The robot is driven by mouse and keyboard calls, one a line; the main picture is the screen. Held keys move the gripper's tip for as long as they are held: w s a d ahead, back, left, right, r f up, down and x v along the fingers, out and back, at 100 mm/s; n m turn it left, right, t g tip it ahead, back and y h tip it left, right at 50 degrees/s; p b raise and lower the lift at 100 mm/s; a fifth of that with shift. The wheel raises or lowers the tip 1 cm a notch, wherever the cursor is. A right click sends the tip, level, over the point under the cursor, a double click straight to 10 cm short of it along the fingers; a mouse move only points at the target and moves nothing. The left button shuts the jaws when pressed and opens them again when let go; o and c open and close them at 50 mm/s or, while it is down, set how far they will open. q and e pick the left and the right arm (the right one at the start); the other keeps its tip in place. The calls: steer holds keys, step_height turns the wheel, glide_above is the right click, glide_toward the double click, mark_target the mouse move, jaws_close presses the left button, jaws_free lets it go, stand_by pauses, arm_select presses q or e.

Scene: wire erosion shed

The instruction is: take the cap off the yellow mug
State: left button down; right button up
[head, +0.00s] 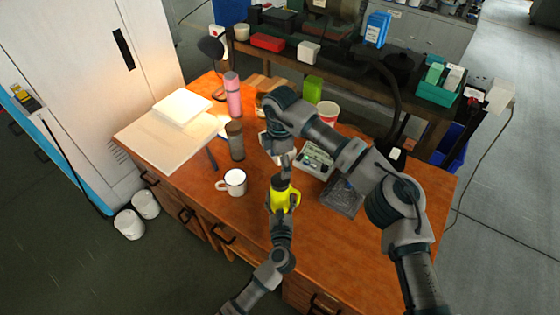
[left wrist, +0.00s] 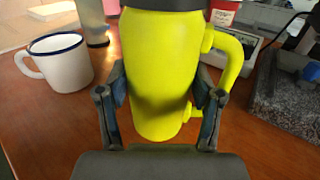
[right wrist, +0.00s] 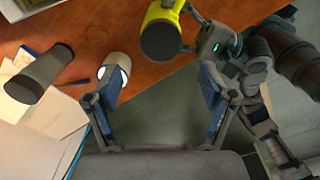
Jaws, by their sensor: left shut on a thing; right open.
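The yellow mug (head: 284,199) has a side handle and a dark cap (head: 280,181) on its top. My left gripper (head: 281,212) is shut around the mug's body from the near side. In the left wrist view the mug (left wrist: 160,75) stands upright between the fingers, and only the cap's lower edge (left wrist: 165,4) shows. I cannot tell whether the mug touches the table. My right gripper (head: 284,162) is open and empty, a little above and beyond the cap. In the right wrist view the cap (right wrist: 160,40) lies ahead of the open fingers (right wrist: 163,66), apart from them.
A white mug with a dark rim (head: 233,182) stands left of the yellow mug. A brown-grey cylinder (head: 235,141) and a pink bottle (head: 233,95) stand behind it. A grey instrument (head: 316,158) and a dark stone block (head: 343,196) lie to the right. The table's front left is clear.

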mark_target(280, 180)
arm_select(q)
steer(key=shift+f, duration=0.1)
arm_select(e)
steer(key=m, duration=0.6)
steer(key=shift+f, duration=0.2)
step_height(280, 180, down, 8)
steer(key=shift+r, duration=0.2)
